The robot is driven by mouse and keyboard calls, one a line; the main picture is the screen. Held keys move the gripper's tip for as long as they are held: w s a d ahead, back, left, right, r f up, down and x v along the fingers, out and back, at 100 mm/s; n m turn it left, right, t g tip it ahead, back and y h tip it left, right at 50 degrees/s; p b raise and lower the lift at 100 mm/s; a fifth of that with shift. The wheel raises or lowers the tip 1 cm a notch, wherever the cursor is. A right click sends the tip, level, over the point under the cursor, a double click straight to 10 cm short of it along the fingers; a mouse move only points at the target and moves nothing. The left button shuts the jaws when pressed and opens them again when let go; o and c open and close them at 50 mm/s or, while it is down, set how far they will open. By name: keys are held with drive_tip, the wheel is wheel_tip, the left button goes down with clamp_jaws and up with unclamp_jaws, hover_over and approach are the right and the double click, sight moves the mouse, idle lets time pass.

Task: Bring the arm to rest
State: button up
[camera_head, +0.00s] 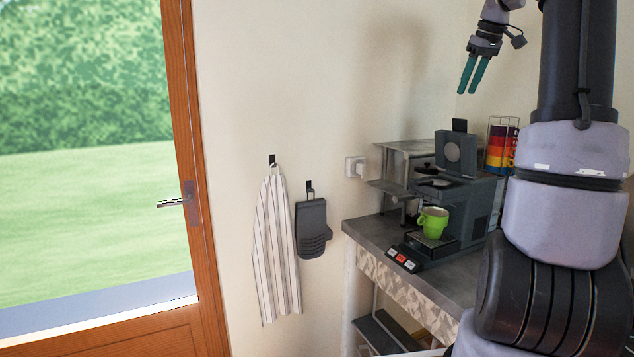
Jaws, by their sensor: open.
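My gripper (473,75) hangs in the air at the top of the head view, its two teal fingers pointing down and slightly left. The fingers are apart and nothing shows between them. It is well above the counter and touches nothing. My arm's large grey and black links fill the right side and hide part of the counter. The link between the wrist and the rest of the arm is partly out of the picture.
A dark coffee machine (470,205) stands on the grey counter (385,232), with a green cup (433,222) on it. A rack of colored cups (501,146) is behind. A striped towel (276,250) and grey mitt (312,228) hang on the wall. A wooden door (195,200) is left.

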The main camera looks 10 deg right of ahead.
drive_tip(key=s+a+f+m+t, duration=0.1)
drive_tip(key=s+a+f+m, duration=0.15)
drive_tip(key=s+a, duration=0.75)
drive_tip(key=s+a+f+m+t, duration=0.1)
drive_tip(key=s+a+m, duration=0.2)
drive_tip(key=s+a, duration=0.7)
drive_tip(key=s+a+f+m+y, duration=0.1)
drive_tip(key=s+a+f+m, duration=0.1)
drive_tip(key=s+a+f, duration=0.3)
wheel_tip(320, 180, down, 2)
drive_tip(key=shift+s+t, duration=0.4)
drive_tip(key=shift+s, duration=0.85)
drive_tip(key=shift+m, duration=0.25)
